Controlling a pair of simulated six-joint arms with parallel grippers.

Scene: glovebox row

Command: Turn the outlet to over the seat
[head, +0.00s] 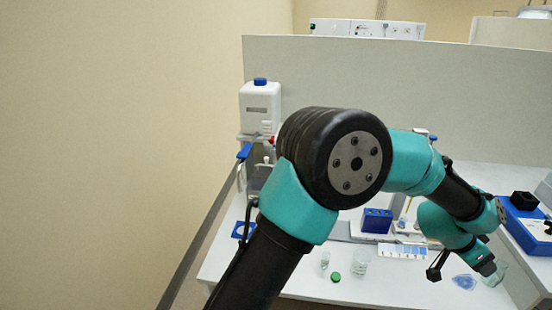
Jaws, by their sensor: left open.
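A white dispenser bottle (260,108) with a blue cap stands at the back left of the bench, against the partition. A blue piece (243,152) sticks out at the left below it; I cannot tell for sure whether it is the outlet. A blue square pad (243,230), which may be the seat, lies on the bench below, partly behind my arm. My left arm crosses in front of the dispenser's lower part and hides some of it. My left gripper (492,272) is open, far right of the dispenser, low over the bench. My right gripper is not in view.
A small vial (325,260), a green cap (335,277) and a glass beaker (360,264) stand at the front. A blue box (377,220) and a white-and-blue strip (403,252) lie behind. A blue device (524,225) is at the right. A partition (380,75) closes the back.

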